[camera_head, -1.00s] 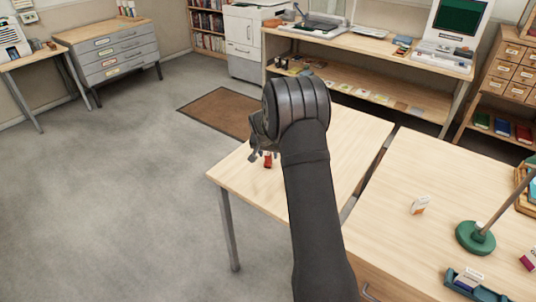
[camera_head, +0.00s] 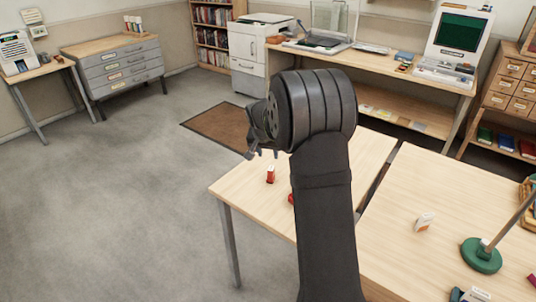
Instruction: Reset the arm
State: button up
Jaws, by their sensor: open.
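My gripper (camera_head: 255,154) shows at the left of my dark wrist, near the middle of the view. It is open and appears empty, raised above the left wooden table (camera_head: 245,188). A small red object with a pale top (camera_head: 270,175) stands upright on that table, below the gripper and apart from it. Another red thing (camera_head: 291,199) shows only in part beside my forearm. My arm hides much of the table behind it.
A second table (camera_head: 440,190) at right holds a small white and orange box (camera_head: 425,222) and a green lamp base (camera_head: 482,255). A long desk (camera_head: 400,72) with a computer (camera_head: 460,45) stands behind. Open floor (camera_head: 120,200) lies at left.

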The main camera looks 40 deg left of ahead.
aim_at(271, 167)
jog(key=x, duration=1.1)
jog(key=shift+w+f, duration=0.2)
jog(key=shift+f, duration=0.15)
jog(key=shift+w+a, duration=0.15)
jog(key=shift+r, duration=1.6)
